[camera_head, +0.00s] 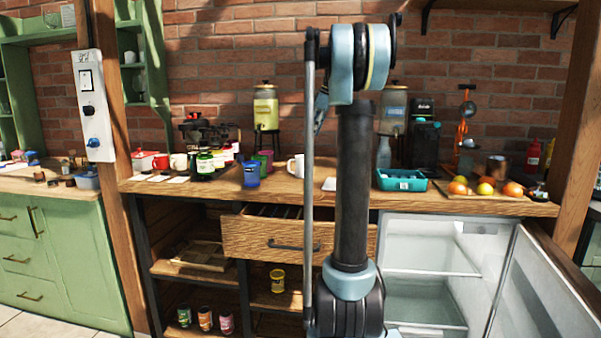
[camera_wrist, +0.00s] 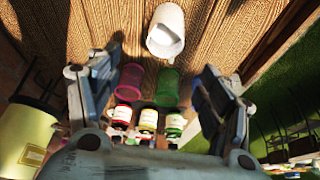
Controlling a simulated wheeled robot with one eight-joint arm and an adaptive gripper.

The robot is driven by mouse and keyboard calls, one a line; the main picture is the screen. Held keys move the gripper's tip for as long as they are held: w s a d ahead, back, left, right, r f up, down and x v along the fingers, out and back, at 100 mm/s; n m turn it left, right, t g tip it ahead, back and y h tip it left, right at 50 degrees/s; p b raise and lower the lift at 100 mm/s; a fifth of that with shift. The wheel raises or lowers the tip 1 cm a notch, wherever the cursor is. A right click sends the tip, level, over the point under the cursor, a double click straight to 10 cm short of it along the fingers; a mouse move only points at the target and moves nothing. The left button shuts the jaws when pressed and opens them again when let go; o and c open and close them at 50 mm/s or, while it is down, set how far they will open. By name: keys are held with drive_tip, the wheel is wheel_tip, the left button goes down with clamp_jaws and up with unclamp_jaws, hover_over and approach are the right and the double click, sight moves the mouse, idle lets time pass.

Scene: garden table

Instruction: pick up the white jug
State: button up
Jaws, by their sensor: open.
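The white jug (camera_head: 296,166) stands on the wooden counter, just left of my arm in the head view. In the wrist view the white jug (camera_wrist: 166,28) is near the top centre, beyond my fingertips and apart from them. My gripper (camera_wrist: 158,75) is open, its two fingers spread left and right with nothing held. In the head view my gripper is mostly hidden behind my arm. A magenta glass (camera_wrist: 131,80) and a green glass (camera_wrist: 166,85) show between the fingers in the wrist view, below the jug.
A blue cup (camera_head: 250,174), several labelled jars (camera_head: 205,164) and mugs stand left of the jug. A teal bin (camera_head: 402,180) and a board with fruit (camera_head: 485,198) are to the right. The drawer (camera_head: 270,238) below is pulled out, and the fridge (camera_head: 430,262) stands open.

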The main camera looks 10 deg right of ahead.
hover_over(299, 167)
drive_tip(key=w+d, duration=0.2)
drive_tip(key=d, duration=0.1)
wheel_tip(299, 167, down, 7)
drive_tip(key=shift+x, duration=2.55)
drive_tip(key=shift+s, duration=0.1)
drive_tip(key=shift+c, duration=0.6)
drive_tip(key=c, duration=1.2)
